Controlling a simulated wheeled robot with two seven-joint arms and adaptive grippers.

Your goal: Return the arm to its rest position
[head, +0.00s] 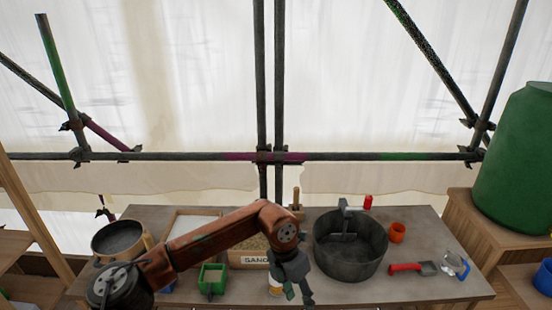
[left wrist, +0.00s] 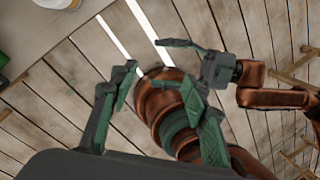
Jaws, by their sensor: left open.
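My left arm comes in from the left over the bench (head: 440,285). My left gripper (head: 293,290) hangs at the front middle of it, to the left of the big dark round tub. In the left wrist view the left gripper (left wrist: 157,77) shows two green fingers spread apart with nothing between them. Beyond them is planked floor, with my own copper-coloured body parts. My right gripper (left wrist: 195,52) shows in the same view, past the left fingers, above the floor. Its finger spacing is not clear. The right arm does not show in the head view.
The dark tub (head: 350,262) stands right of the left gripper. A white pot (head: 276,288) is close beside the gripper. A green box (head: 212,278), a sand tray (head: 250,261) and a round pan (head: 118,238) lie leftward. A red-handled trowel (head: 408,268) and orange cup (head: 397,232) are at right.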

